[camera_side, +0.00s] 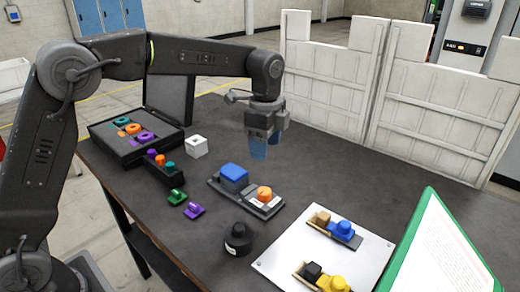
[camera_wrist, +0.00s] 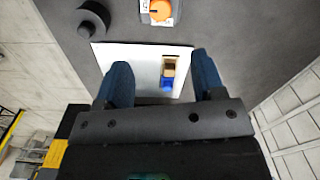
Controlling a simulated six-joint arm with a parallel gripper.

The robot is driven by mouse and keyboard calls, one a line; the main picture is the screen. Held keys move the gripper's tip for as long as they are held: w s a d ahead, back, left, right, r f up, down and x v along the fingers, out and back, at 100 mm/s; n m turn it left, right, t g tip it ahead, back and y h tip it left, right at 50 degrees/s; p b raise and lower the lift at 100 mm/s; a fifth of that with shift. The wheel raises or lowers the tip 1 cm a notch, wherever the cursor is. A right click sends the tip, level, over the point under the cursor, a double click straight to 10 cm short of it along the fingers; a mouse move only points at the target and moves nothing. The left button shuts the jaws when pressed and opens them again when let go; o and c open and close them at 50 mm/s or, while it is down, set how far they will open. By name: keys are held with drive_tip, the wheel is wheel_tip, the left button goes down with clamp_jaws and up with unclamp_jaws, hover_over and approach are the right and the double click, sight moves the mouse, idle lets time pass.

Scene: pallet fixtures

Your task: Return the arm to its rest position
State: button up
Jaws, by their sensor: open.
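My gripper (camera_side: 262,148) hangs from the arm above the dark table (camera_side: 330,180), pointing down, behind the middle pallet. Nothing shows between its blue fingers. In the wrist view my gripper (camera_wrist: 160,85) has its two fingers spread wide apart and empty, with the white board behind them. The gripper is clear of the table and of the objects around it.
A dark pallet (camera_side: 214,183) holds a blue block (camera_side: 234,173) and an orange piece (camera_side: 264,194). A black round piece (camera_side: 238,240) stands in front. A white board (camera_side: 290,262) carries two small pallets. A white cube (camera_side: 196,146) and an open case (camera_side: 108,134) are left. White walls stand behind.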

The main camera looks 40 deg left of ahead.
drive_tip(key=s+a+r+n+t, duration=0.1)
drive_tip(key=s+a+r+n, duration=0.2)
drive_tip(key=s, duration=0.4)
drive_tip(key=s+a+r+n+t, duration=0.1)
drive_tip(key=s+r+n+t, duration=0.1)
drive_tip(key=s+r+n, duration=0.3)
drive_tip(key=s+a+f+n+t, duration=0.1)
drive_tip(key=s+f+n, duration=0.1)
drive_tip(key=s, duration=0.5)
drive_tip(key=s+a+f+n+t, duration=0.1)
drive_tip(key=s+a+f+n, duration=0.1)
drive_tip(key=s+n, duration=0.3)
drive_tip(key=shift+s+f+t, duration=0.3)
drive_tip(key=shift+s+f, duration=0.45)
drive_tip(key=shift+s, duration=1.05)
